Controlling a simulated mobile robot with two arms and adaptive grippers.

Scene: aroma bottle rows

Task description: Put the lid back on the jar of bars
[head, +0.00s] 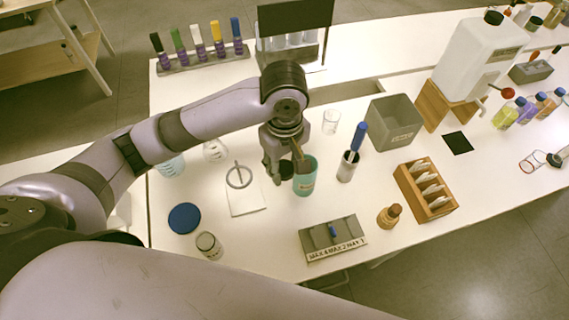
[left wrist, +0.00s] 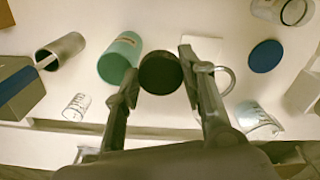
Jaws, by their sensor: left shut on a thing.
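My left gripper (left wrist: 160,80) is shut on a round black lid (left wrist: 161,73), which sits between its two fingertips. In the head view the gripper (head: 286,168) holds the lid (head: 286,171) beside a teal container (head: 305,180); I cannot tell whether they touch. A small clear jar (head: 208,246) stands at the front left of the table, near a flat blue disc (head: 185,218). The jar also shows in part at the top right of the left wrist view (left wrist: 296,12). Its contents are too small to make out. My right gripper is not in view.
A white sheet with a ring (head: 240,190) lies left of the gripper. A grey cup with a blue-handled tool (head: 347,168), a grey bin (head: 394,122) and a wooden rack (head: 426,189) stand to the right. A grey labelled block (head: 332,238) is in front.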

